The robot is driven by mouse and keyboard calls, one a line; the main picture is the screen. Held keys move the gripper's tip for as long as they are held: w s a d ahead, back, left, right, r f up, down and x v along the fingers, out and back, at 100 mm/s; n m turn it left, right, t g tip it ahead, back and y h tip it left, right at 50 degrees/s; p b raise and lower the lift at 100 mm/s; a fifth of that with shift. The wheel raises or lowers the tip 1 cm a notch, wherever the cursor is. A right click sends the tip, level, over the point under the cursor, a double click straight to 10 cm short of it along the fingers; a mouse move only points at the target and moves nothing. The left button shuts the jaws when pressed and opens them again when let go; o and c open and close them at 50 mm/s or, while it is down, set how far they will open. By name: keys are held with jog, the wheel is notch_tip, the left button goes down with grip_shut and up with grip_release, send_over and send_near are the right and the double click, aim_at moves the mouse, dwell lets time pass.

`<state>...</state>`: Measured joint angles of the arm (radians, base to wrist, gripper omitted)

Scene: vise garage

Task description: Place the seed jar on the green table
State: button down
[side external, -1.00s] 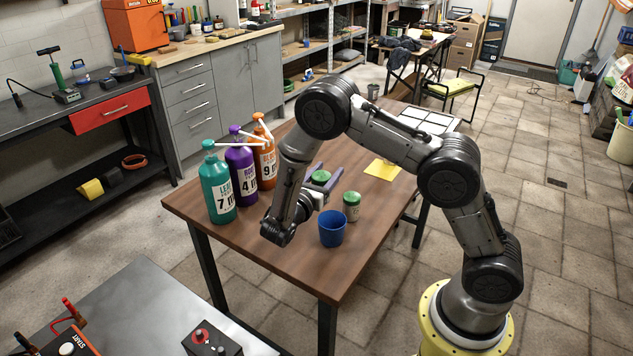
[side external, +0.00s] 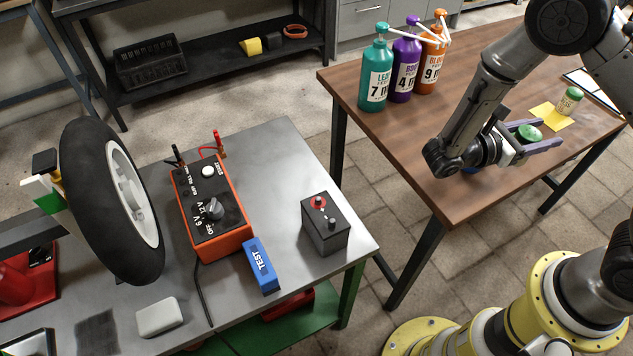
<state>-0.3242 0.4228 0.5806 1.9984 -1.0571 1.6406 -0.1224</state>
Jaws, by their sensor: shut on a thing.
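My gripper (side external: 541,136) is shut on a green-lidded jar (side external: 530,133) over the brown wooden table (side external: 415,130). Only its lid shows clearly; its body is mostly hidden by the fingers. Another green-lidded jar with a pale label (side external: 569,101) stands upright by a yellow sheet (side external: 550,117), behind my gripper. I cannot read either label to tell which is the seed jar. A metal-topped bench (side external: 275,160) with a green leg and green lower shelf is at the left front, apart from my gripper.
The bench holds a wheel (side external: 112,200), an orange tester (side external: 210,212), a blue TEST box (side external: 260,266), a dark battery (side external: 325,222) and a pale block (side external: 160,317). Its top is bare behind the battery. Teal (side external: 375,75), purple (side external: 404,70) and orange (side external: 433,62) bottles stand on the wooden table.

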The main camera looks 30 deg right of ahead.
jog(key=s+a+f+m+g+y, duration=0.4)
jog(key=s+a+m+g+y, duration=0.55)
jog(key=s+a+g, duration=0.2)
jog(key=a+m+g+y, duration=0.2)
jog(key=a+m+y, duration=0.8)
jog(key=a+y, duration=0.55)
jog(key=m+t+y, duration=1)
jog(key=m+t, duration=0.7)
jog(key=t, duration=0.3)
send_over(266, 194)
jog(key=shift+n, duration=0.25)
jog(key=shift+f, duration=7.65)
